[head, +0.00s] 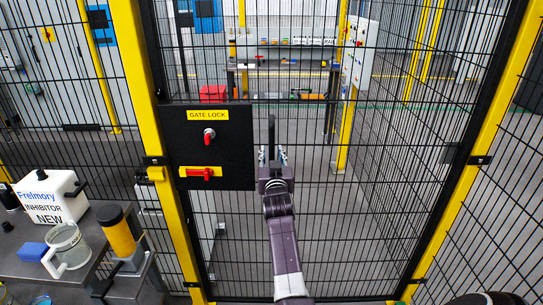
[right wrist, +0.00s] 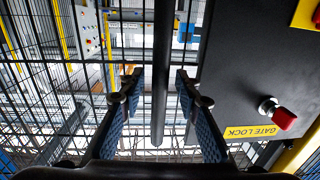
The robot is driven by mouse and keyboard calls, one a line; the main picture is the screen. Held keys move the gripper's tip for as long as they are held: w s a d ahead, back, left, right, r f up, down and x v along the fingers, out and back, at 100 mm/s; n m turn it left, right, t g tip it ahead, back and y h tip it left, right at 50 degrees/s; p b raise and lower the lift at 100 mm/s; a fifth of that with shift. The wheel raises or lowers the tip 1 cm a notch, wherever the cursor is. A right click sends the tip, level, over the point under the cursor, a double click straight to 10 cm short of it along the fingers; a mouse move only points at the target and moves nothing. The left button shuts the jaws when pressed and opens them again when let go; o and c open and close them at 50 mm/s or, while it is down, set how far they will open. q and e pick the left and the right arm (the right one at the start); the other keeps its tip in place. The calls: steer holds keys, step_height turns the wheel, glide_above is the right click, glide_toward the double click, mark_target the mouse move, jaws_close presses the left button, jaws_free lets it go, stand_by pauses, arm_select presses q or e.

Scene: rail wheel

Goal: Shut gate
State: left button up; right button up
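The gate (head: 330,235) is a black mesh panel between yellow posts; I cannot tell whether it is fully shut. A black lock panel (head: 235,160) carries the label "GATE LOCK", a red knob (head: 208,134) and a red handle (head: 206,173) on a yellow plate. The knob also shows in the right wrist view (right wrist: 277,114). Right of the panel stands a vertical black bar (head: 271,128). My right gripper (head: 273,155) is at this bar. In the right wrist view the bar (right wrist: 161,80) runs between its open fingers, with gaps on both sides. My left gripper is out of view.
At the left, a table (head: 25,238) holds a white container (head: 50,196), a clear jug (head: 67,245) and a yellow-and-black cylinder (head: 117,232). Behind the mesh are a workbench (head: 285,50), a red box (head: 212,93) and a white cabinet (head: 360,52). Mesh fencing flanks the gate.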

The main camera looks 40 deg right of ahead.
mark_target(272, 129)
step_height(272, 129, up, 9)
steer(key=shift+w+r, duration=0.1)
steer(key=shift+w, duration=0.05)
stand_by(0.7)
